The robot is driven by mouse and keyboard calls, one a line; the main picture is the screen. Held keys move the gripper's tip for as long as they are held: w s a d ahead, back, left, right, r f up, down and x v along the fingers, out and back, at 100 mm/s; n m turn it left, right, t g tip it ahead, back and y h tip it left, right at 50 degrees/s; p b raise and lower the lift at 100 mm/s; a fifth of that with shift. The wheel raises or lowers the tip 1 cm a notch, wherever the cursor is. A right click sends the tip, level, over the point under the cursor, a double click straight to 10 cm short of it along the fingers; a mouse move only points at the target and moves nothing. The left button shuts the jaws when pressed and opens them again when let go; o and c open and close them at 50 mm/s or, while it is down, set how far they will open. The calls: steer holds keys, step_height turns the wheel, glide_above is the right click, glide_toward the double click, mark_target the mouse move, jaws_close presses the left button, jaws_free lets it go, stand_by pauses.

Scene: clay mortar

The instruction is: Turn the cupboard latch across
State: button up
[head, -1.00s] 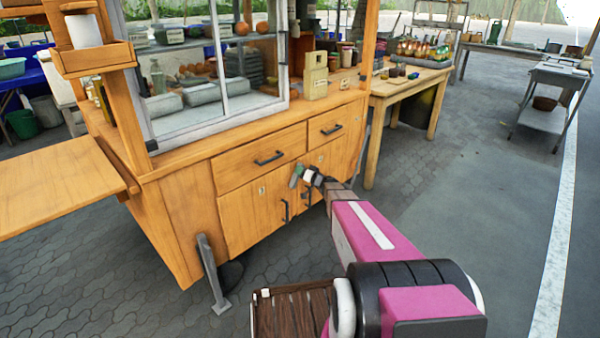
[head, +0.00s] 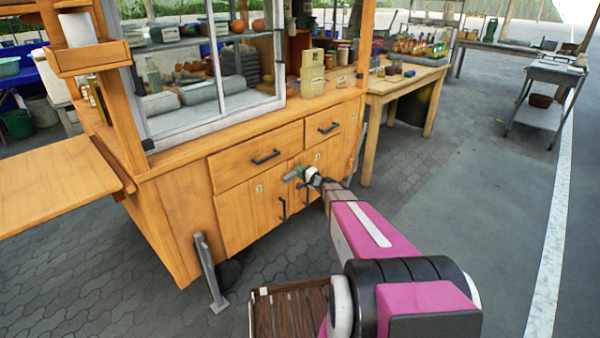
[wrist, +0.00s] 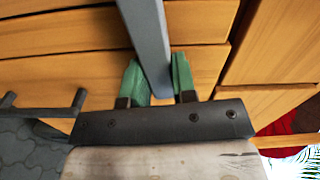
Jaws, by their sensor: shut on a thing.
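The latch (wrist: 146,30) is a grey bar on the wooden cupboard front. In the wrist view it runs from the top edge down between the two green fingers of my gripper (wrist: 158,62). The fingers are shut on the bar near its lower visible end. In the head view my gripper (head: 294,174) is at the cupboard doors (head: 252,212), just below the drawers. The latch is small there and largely hidden by the fingers, so its exact angle is hard to tell.
Black handles sit on the drawers (head: 233,166) and doors close to my gripper. A glass case stands on the counter above. A wooden side table (head: 405,88) is to the right. A grey leg (head: 210,270) stands at the cupboard's lower left. Open paving lies at right.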

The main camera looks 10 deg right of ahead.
steer(key=shift+f+m, duration=0.2)
steer(key=shift+m, duration=0.4)
steer(key=o, duration=0.9)
steer(key=shift+d, duration=0.1)
steer(key=v, duration=1)
steer(key=shift+s+d, duration=0.15)
steer(key=shift+s, duration=0.15)
